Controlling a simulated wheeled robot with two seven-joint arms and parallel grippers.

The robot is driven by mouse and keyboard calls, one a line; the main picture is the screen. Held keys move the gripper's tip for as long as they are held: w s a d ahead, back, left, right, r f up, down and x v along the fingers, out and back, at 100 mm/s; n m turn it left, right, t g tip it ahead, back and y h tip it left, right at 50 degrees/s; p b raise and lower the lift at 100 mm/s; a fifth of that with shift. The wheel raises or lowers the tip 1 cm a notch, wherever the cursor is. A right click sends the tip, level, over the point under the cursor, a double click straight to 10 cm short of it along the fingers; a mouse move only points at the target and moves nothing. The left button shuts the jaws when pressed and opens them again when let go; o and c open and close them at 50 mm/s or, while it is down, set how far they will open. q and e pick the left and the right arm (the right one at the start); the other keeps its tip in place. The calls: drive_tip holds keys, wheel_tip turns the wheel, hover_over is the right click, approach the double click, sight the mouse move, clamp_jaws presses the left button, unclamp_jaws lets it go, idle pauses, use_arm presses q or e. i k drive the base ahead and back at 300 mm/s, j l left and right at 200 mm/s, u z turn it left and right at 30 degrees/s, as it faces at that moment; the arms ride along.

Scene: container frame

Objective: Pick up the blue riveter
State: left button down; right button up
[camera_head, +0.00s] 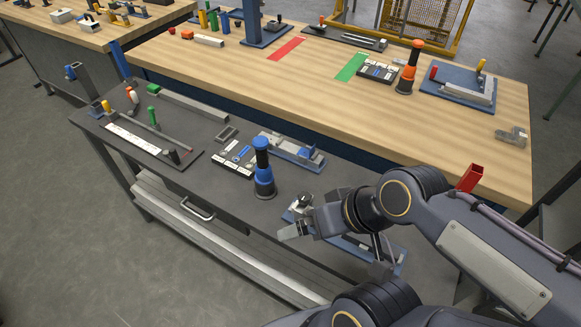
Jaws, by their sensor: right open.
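The blue riveter (263,182) stands upright on the dark grey bench top, with a blue and black upper part and a dark flared base. My right gripper (286,232) reaches in from the right, low and in front of the riveter, a little to its right. Its fingers are open, and it is apart from the riveter. The riveter is fully visible. My left gripper is out of view.
A similar orange riveter (408,70) stands on the wooden table (215,75) behind. A small panel (234,160) lies left of the blue riveter, and a blue-based fixture (292,152) lies behind it. A blue plate (388,252) lies partly under my right arm.

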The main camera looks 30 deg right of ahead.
sight(264, 176)
drive_tip(key=k+z, duration=0.1)
drive_tip(key=z, duration=0.65)
drive_tip(key=i, duration=0.3)
